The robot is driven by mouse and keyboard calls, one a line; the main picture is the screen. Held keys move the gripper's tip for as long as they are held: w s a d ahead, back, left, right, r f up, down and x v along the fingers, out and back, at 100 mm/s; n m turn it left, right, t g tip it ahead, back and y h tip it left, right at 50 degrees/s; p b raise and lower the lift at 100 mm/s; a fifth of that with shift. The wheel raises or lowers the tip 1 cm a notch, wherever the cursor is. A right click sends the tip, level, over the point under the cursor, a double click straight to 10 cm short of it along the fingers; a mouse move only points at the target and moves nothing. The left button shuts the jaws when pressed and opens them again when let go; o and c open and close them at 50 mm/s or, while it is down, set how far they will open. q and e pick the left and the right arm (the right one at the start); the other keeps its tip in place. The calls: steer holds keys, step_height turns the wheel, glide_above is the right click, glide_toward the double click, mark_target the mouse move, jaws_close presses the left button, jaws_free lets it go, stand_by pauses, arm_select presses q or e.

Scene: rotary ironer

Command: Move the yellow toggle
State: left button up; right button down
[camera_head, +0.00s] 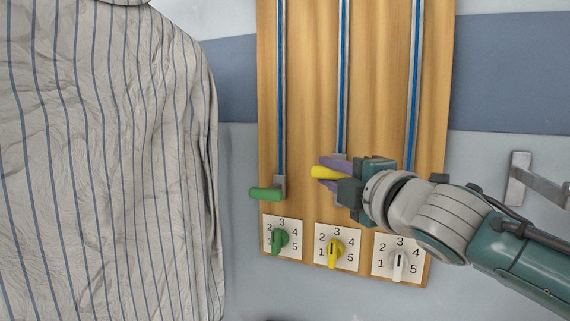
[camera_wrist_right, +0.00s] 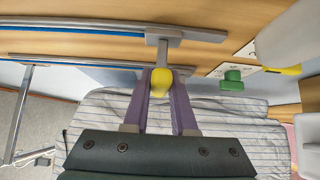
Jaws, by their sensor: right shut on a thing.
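The yellow toggle (camera_head: 321,172) is a rounded handle on the slider of the middle rail, near the rail's lower end. My right gripper (camera_head: 331,172) is shut on it, with its purple fingers on either side. In the right wrist view the yellow toggle (camera_wrist_right: 161,80) shows between the two fingers of the gripper (camera_wrist_right: 162,98), on a grey stem from the slider. Part of the slider is hidden behind the gripper in the head view. My left gripper is not in view.
A wooden board (camera_head: 309,100) carries three blue-lined rails. A green toggle (camera_head: 266,194) sits low on the left rail. Green (camera_head: 279,240), yellow (camera_head: 335,248) and white (camera_head: 399,264) dials are below. A striped shirt (camera_head: 110,150) hangs left. The rail above the yellow toggle is clear.

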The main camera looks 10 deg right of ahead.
arm_select(q)
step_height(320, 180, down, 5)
steer(key=b, duration=0.3)
arm_select(e)
step_height(320, 180, down, 6)
steer(key=shift+d+r, duration=0.1)
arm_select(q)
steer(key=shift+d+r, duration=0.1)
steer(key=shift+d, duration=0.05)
arm_select(e)
steer(key=c, duration=0.7)
jaws_free()
steer(key=shift+r, duration=0.1)
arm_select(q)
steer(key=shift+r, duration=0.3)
arm_select(e)
steer(key=s, duration=0.3)
steer(key=s+d, duration=0.1)
steer(key=s, duration=0.5)
steer(key=shift+s+d, duration=0.4)
